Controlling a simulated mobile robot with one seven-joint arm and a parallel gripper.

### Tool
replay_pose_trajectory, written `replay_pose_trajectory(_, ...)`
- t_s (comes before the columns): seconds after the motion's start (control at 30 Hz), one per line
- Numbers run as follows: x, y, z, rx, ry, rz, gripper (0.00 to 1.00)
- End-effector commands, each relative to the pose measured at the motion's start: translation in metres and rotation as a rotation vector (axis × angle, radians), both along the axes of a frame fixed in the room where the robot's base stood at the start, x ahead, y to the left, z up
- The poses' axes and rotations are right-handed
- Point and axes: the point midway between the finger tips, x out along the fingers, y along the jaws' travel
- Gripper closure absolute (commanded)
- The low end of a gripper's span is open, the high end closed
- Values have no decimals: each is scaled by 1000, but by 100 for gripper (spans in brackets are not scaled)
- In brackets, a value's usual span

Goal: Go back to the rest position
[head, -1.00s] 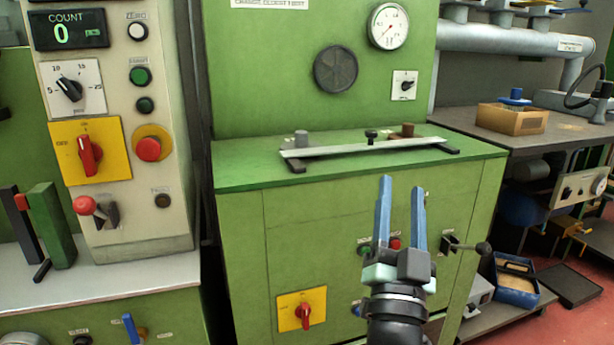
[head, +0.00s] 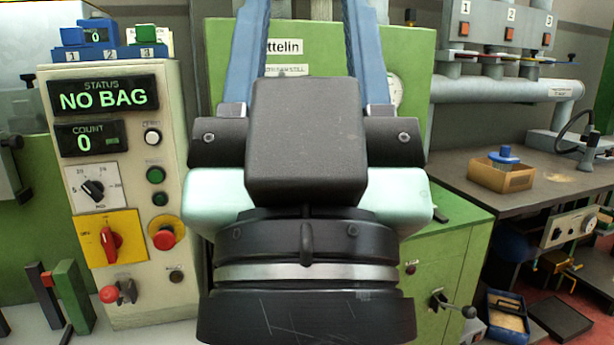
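My gripper (head: 305,40) is large and close to the head camera, in the middle of the view. Its two blue fingers point up and away and stand wide apart. I see nothing held between them, though the fingertips run out of the top of the picture. The gripper's black body hides most of the green machine (head: 285,60) behind it, including much of its top ledge.
At left stands a beige control panel (head: 140,190) with a display reading NO BAG and count 0.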

Motion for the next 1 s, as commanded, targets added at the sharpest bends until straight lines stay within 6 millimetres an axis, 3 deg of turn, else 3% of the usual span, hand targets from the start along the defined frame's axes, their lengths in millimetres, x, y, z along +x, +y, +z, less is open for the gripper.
replay_pose_trajectory(0.03, 0, 0, 34, 0, 0, 0, 50)
replay_pose_trajectory(0.6, 0, 0, 212, 1, 0, 1, 50)
replay_pose_trajectory(0.8, 0, 0, 260, 0, 0, 1, 50)
replay_pose_trajectory(1.0, 0, 0, 278, 0, 0, 1, 50)
